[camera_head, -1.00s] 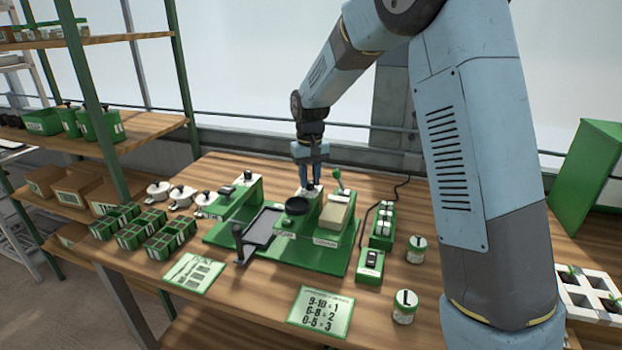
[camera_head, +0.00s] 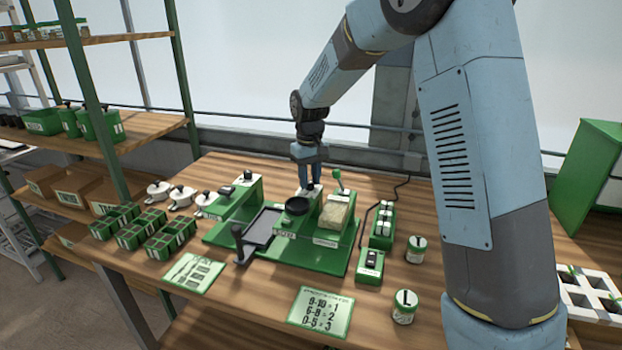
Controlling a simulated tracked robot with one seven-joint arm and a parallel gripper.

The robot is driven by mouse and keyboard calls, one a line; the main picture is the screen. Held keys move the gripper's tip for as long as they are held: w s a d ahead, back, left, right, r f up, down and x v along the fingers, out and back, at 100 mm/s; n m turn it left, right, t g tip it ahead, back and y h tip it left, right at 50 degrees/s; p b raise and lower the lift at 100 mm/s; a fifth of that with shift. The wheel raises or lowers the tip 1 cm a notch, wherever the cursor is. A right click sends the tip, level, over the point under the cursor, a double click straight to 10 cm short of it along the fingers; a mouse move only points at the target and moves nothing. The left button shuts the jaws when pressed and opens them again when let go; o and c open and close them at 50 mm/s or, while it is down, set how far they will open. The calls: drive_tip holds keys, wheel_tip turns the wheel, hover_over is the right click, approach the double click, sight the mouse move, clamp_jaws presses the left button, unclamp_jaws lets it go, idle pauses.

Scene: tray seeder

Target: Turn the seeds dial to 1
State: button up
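The green tray seeder (camera_head: 225,237) stands in the middle of the wooden table. My gripper (camera_head: 309,184) points straight down over the back of the seeder, behind a round black cup (camera_head: 297,205). Its blue fingertips are at or around a small dark knob on a white plate (camera_head: 310,192). The knob is mostly hidden by the fingers, and its setting is too small to read. I cannot tell whether the fingers grip it. I cannot tell for sure which part is the seeds dial.
A lever with a green knob (camera_head: 337,174) stands close to the right of my gripper. A switch box (camera_head: 370,265), labelled jars (camera_head: 405,307) and a printed number card (camera_head: 320,311) lie right and front. Green pots (camera_head: 170,240) stand left.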

sight(310, 181)
drive_tip(key=o, duration=0.4)
drive_tip(key=shift+r, duration=0.1)
wheel_tip(310, 181, up, 14)
drive_tip(key=shift+f, duration=0.25)
idle(0.5)
